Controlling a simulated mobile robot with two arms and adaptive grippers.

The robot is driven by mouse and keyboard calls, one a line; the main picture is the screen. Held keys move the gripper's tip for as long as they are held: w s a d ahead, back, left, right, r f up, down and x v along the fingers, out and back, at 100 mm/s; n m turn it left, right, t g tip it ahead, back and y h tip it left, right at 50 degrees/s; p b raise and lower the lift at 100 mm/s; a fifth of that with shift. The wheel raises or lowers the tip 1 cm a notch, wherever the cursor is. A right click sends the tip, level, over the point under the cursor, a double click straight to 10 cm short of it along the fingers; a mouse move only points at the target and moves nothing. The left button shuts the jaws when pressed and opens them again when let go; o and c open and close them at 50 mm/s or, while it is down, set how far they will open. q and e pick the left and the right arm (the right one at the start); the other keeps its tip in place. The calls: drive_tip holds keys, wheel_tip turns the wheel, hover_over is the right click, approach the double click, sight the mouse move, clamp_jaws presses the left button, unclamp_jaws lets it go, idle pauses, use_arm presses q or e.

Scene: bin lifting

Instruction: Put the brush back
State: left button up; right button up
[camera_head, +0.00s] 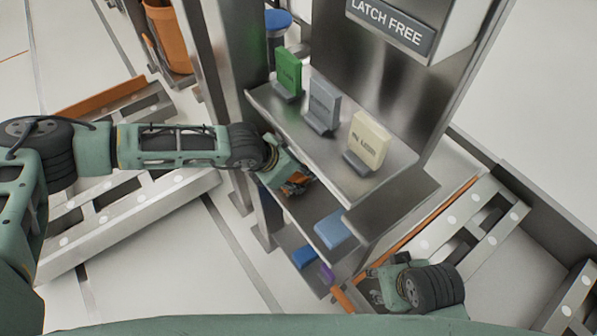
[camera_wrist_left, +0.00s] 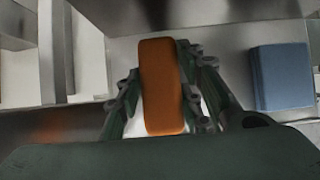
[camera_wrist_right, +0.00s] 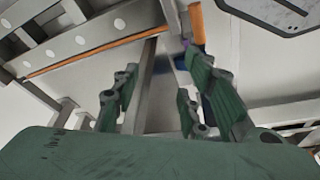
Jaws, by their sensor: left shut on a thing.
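My left gripper (camera_head: 297,184) reaches in under the top shelf of the metal rack. It is shut on an orange block-shaped thing (camera_wrist_left: 161,85), which may be the brush; no bristles show. In the left wrist view the fingers of my left gripper (camera_wrist_left: 160,85) press on both its long sides. In the head view it is mostly hidden by the gripper. The middle shelf (camera_head: 300,213) is just below it, and I cannot tell whether it touches. My right gripper (camera_wrist_right: 155,85) is open and empty, low in front of the rack's right side.
Green (camera_head: 289,72), grey (camera_head: 323,104) and cream (camera_head: 368,142) upright signs stand on the top shelf. A light blue block (camera_head: 335,228) sits on the middle shelf, right of my left gripper. A dark blue block (camera_head: 304,257) lies lower. White slotted frames (camera_head: 130,225) flank the rack.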

sight(299, 173)
use_arm(q)
drive_tip(key=o, duration=1.1)
use_arm(e)
drive_tip(key=shift+r, duration=0.15)
use_arm(q)
drive_tip(key=shift+r, duration=0.1)
drive_tip(key=p+v, duration=0.1)
drive_tip(key=v, duration=0.4)
drive_tip(key=s+a, duration=0.7)
drive_tip(key=a, duration=0.2)
drive_tip(key=shift+a, duration=0.3)
use_arm(e)
drive_tip(key=x, duration=0.4)
drive_tip(key=shift+s, duration=0.3)
use_arm(q)
drive_tip(key=shift+s, duration=0.1)
use_arm(e)
drive_tip(key=shift+f, duration=0.25)
